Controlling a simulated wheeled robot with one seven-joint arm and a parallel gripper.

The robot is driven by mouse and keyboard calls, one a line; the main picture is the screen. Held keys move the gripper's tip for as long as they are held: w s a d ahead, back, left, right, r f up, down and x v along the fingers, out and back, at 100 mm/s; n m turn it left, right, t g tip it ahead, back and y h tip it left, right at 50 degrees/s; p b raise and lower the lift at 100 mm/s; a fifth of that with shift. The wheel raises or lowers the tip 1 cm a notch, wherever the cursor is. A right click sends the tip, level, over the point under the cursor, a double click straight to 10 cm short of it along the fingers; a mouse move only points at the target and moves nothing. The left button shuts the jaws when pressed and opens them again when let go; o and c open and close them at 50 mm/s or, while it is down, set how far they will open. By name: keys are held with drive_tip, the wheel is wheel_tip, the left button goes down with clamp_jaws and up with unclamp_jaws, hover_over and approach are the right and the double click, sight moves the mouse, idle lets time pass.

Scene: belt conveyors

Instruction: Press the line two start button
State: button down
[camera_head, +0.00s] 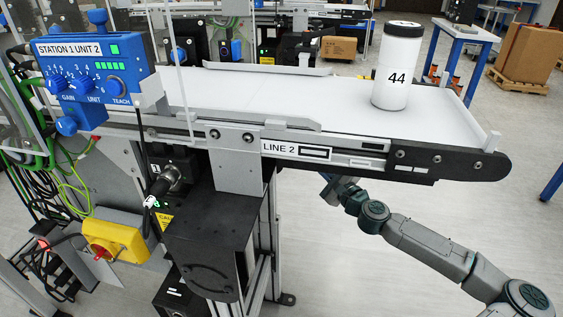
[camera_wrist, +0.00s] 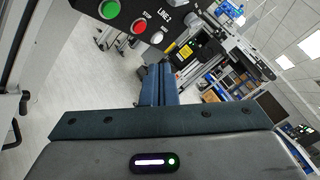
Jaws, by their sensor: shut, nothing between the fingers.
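In the wrist view a dark button panel (camera_wrist: 125,25) marked LINE 2 hangs at the top edge, partly cut off. It carries a green button (camera_wrist: 109,9), a red button (camera_wrist: 140,26) marked STOP and a white button (camera_wrist: 157,38). The green button's label is not readable. My gripper (camera_wrist: 158,70) is shut and empty, its fingertips below the panel in the picture and apart from the green button. In the head view my arm reaches beneath the LINE 2 conveyor (camera_head: 240,90); the gripper is mostly hidden there, and the panel is not seen.
A white bottle (camera_head: 391,75) marked 44 with a black lid stands on the belt. A blue STATION 1 UNIT 2 box (camera_head: 95,68) and a yellow box with a red knob (camera_head: 115,238) are at the left.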

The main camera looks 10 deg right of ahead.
drive_tip(key=w+a, duration=0.2)
drive_tip(key=a, duration=0.6)
drive_tip(key=shift+w+p, duration=0.25)
drive_tip(key=shift+p, duration=0.1)
drive_tip(key=shift+a, duration=0.1)
idle(1.6)
drive_tip(key=shift+w+a, duration=0.15)
drive_tip(key=shift+a, duration=0.15)
